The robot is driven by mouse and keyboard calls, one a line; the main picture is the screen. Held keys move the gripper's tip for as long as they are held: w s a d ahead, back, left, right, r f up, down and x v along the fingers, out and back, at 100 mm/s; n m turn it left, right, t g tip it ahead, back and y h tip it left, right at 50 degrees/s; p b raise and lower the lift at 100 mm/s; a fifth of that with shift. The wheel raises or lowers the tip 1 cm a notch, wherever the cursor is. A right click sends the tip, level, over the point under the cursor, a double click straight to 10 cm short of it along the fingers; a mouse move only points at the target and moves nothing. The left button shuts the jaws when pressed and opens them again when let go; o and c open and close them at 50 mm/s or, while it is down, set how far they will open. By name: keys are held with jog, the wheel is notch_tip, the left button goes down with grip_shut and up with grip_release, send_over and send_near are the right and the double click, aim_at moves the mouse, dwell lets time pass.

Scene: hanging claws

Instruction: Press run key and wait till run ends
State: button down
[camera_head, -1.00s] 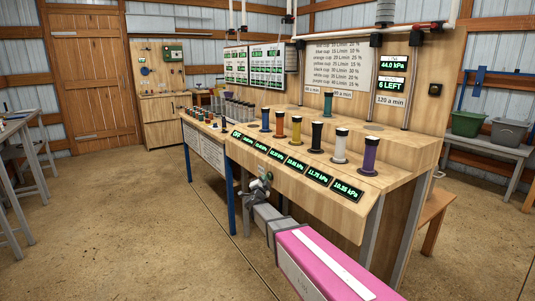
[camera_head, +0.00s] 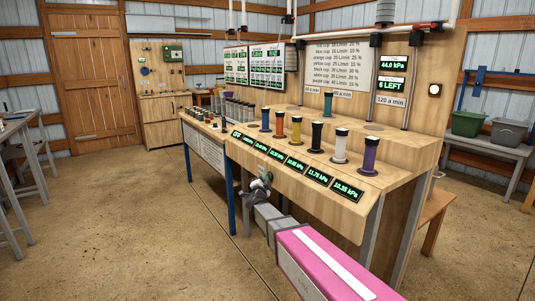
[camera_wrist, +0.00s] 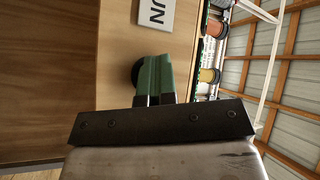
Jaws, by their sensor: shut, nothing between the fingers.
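The run key is a dark round button (camera_wrist: 136,72) on the wooden bench front in the wrist view. A white label (camera_wrist: 156,13) with letters that read "UN" sits beside it, cut off by the frame edge. My gripper (camera_wrist: 155,62) is shut and empty. Its green fingertips overlap the key's edge in the picture, and I cannot tell whether they touch it. In the head view my gripper (camera_head: 266,178) is at the bench's front face, and the key is hidden there. A display on the bench reads OFF (camera_head: 237,134).
Several coloured cups on posts, including a purple one (camera_head: 369,156), stand on the bench (camera_head: 330,185) above pressure displays (camera_head: 318,178). A wall display reads 6 LEFT (camera_head: 390,84). Open floor (camera_head: 130,230) lies to the left.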

jog(key=shift+s+a, duration=0.2)
jog(key=s+a, duration=0.2)
jog(key=a, duration=0.1)
jog(key=s+a, duration=0.1)
jog(key=shift+s+a, duration=0.1)
jog(key=shift+a, duration=0.3)
dwell(0.3)
jog(key=s+d+f+n+g+y, duration=0.8)
jog(key=s+d+f+n+g, duration=0.25)
jog(key=f+n, duration=0.2)
jog(key=s+d+f+g+h, duration=0.2)
jog(key=s+d+g, duration=0.3)
jog(key=s, duration=0.6)
jog(key=s+d+f+n+g+h, duration=0.1)
jog(key=s+d+f+g, duration=0.2)
jog(key=s+d, duration=0.7)
jog(key=shift+s+d+f+g+h, duration=0.3)
jog(key=shift+s+f+g+h, duration=0.1)
jog(key=shift+g, duration=0.45)
